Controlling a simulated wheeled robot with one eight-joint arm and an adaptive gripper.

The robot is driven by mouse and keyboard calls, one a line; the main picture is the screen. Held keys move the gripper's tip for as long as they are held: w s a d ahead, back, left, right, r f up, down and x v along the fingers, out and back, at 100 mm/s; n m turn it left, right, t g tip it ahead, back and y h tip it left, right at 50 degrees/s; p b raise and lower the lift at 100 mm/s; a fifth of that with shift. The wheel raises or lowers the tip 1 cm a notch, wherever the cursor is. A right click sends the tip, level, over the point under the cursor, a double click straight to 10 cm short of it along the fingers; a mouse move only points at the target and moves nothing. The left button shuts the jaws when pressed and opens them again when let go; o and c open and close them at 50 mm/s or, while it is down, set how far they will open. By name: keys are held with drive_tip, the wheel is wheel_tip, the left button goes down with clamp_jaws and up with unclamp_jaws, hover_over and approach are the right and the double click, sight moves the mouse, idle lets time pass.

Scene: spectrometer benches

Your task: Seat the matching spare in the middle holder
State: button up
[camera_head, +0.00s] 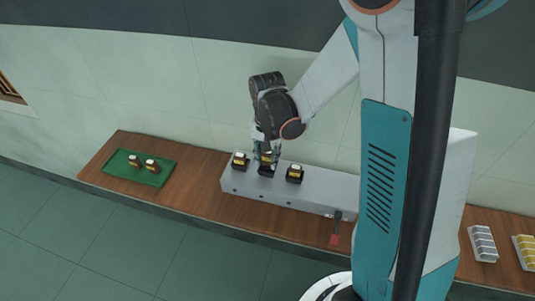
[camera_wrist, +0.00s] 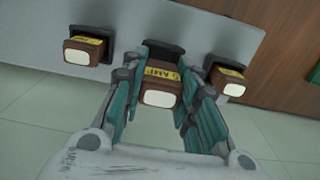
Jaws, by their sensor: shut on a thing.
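A grey bench unit (camera_head: 232,184) carries three black holders in a row. A brown block with a yellow label and white top sits in the left holder (camera_head: 240,161), and a like one sits in the right holder (camera_head: 295,173). My gripper (camera_head: 266,157) is over the middle holder and shut on a brown spare (camera_wrist: 160,96) with a yellow label that reads in part "AMP". The spare is at the middle holder (camera_wrist: 164,49); whether it is fully down cannot be told. The fingers hide its sides.
A green tray (camera_head: 122,171) with two brown blocks (camera_head: 151,165) lies on the wooden bench at the left. A red-tagged lever (camera_head: 335,238) is at the unit's front. A grey rack (camera_head: 482,243) and a yellow one (camera_head: 525,251) are at the far right.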

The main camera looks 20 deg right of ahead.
sight(268, 165)
wheel_tip(268, 165, down, 3)
drive_tip(key=shift+r+b, duration=0.1)
drive_tip(key=shift+b, duration=0.65)
drive_tip(key=shift+s+f, duration=0.2)
drive_tip(key=shift+f, duration=0.1)
drive_tip(key=shift+s, duration=0.1)
drive_tip(key=shift+f+b, duration=0.1)
drive_tip(key=shift+b, duration=0.55)
drive_tip(key=shift+r, duration=0.3)
idle(0.4)
drive_tip(key=shift+w+a+r+p, duration=0.1)
drive_tip(key=shift+w+r+p, duration=0.1)
drive_tip(key=shift+r+p, duration=0.4)
drive_tip(key=shift+w, duration=0.1)
idle(0.6)
drive_tip(key=shift+f+b, duration=0.55)
drive_tip(key=shift+b, duration=0.15)
